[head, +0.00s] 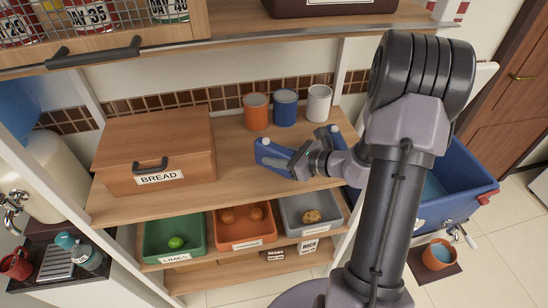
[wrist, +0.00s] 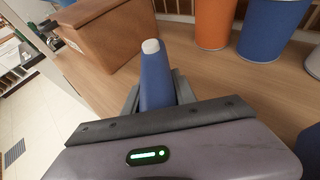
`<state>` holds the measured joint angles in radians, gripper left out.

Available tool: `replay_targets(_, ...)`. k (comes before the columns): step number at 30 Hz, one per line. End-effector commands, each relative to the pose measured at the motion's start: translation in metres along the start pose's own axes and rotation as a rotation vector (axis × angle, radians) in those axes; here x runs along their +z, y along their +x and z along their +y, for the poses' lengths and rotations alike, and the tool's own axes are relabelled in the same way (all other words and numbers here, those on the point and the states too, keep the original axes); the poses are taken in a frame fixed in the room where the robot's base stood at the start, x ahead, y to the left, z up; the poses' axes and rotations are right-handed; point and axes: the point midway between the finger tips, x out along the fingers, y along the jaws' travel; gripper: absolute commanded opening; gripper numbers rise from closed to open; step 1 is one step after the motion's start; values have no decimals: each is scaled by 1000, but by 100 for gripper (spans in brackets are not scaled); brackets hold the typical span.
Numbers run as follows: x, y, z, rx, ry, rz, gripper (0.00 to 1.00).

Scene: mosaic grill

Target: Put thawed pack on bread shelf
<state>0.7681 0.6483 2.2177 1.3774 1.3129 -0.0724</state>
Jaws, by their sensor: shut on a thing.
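My gripper (head: 293,163) is shut on a blue pack (head: 266,150) above the front right part of the bread shelf (head: 232,160). In the wrist view the pack (wrist: 156,78) stands out between the jaws, with a white cap at its far end. Its lower part is hidden by my gripper. I cannot tell whether the pack touches the shelf. The wooden bread box (head: 155,145), labelled BREAD, is on the left of the same shelf. It also shows in the wrist view (wrist: 105,35).
An orange canister (head: 256,112), a blue canister (head: 285,107) and a white canister (head: 319,103) stand behind the pack. Bare shelf lies between the bread box and the pack. Green, orange and grey bins (head: 310,210) sit below. A shelf post stands at the right.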

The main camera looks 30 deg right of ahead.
Motion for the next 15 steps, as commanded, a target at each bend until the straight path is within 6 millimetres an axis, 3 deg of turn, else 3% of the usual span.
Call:
replay_targets(8,-1,1,0,-1,-1,-1,0)
replay_targets(9,-2,1,0,-1,-1,0,36)
replay_targets(12,-1,0,0,-1,-1,0,54)
replay_targets(15,-1,0,0,-1,-1,0,54)
